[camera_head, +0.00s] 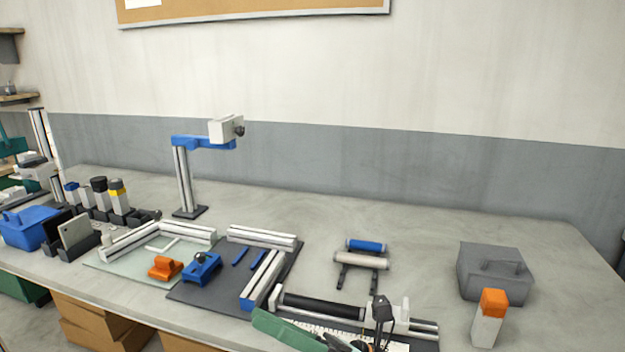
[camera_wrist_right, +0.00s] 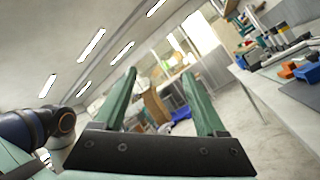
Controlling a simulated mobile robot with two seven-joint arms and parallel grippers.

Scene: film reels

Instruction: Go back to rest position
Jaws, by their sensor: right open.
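My right gripper (camera_head: 290,332) shows at the bottom middle of the head view, with a green finger in front of the bench's near edge. In the right wrist view the two green fingers of my right gripper (camera_wrist_right: 165,90) stand wide apart with nothing between them. The wrist camera looks out over the room, with ceiling lights at the upper left and the bench at the right. My left gripper is in neither view.
The long grey bench (camera_head: 330,220) carries a roller device (camera_head: 320,306), a grey box with a handle (camera_head: 495,272), an orange-capped bottle (camera_head: 487,318), a roller stand (camera_head: 360,260), a blue-armed camera stand (camera_head: 183,180) and a blue bin (camera_head: 30,228). Its back middle is clear.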

